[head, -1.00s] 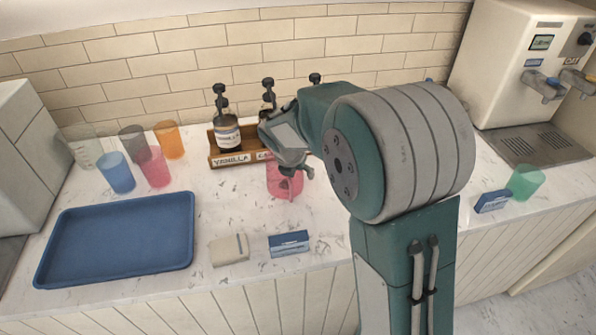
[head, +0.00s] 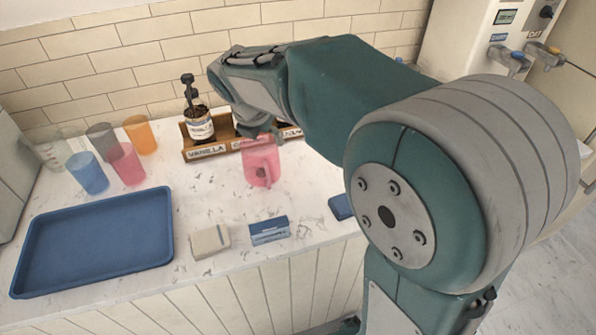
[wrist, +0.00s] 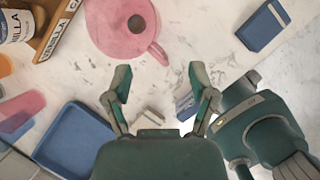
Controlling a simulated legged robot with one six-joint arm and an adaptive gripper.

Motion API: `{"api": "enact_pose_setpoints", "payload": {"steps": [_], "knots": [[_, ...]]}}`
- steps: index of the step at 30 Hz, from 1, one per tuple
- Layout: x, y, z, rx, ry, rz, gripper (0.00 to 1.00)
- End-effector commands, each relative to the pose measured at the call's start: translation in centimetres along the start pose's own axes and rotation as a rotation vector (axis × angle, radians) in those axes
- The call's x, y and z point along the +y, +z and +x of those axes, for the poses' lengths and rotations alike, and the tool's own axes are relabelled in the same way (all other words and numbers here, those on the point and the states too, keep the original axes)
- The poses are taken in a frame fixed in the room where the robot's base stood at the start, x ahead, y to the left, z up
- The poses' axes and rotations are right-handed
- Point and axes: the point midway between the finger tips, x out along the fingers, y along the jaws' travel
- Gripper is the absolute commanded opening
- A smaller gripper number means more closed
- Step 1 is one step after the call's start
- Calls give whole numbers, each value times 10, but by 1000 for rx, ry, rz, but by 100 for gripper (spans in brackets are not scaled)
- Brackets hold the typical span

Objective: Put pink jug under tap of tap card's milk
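The pink jug (head: 262,168) stands on the counter in front of the syrup rack. In the wrist view the jug (wrist: 112,38) is at the top, beyond my fingertips, with its handle toward the lower right and a small brown disc showing in it. My gripper (wrist: 161,88) is open and empty, apart from the jug. In the head view it is mostly hidden behind my arm, above and behind the jug. The drinks dispenser (head: 465,30) at upper right has two taps, a left one (head: 508,62) and a right one (head: 546,56) labelled OAT. The left label is unreadable.
A rack (head: 222,148) with a vanilla bottle (head: 200,126) stands behind the jug. Several coloured cups and a blue tray (head: 95,240) are at left.

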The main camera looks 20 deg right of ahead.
Motion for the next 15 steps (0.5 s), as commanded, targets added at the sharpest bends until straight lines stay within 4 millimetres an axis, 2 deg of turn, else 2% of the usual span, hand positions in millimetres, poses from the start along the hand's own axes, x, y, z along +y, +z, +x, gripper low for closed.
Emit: {"api": "enact_pose_setpoints", "payload": {"steps": [6, 15], "knots": [[-46, -12, -30, 31, 49, 471, 73], [-104, -42, -58, 107, 100, 1135, 73]]}}
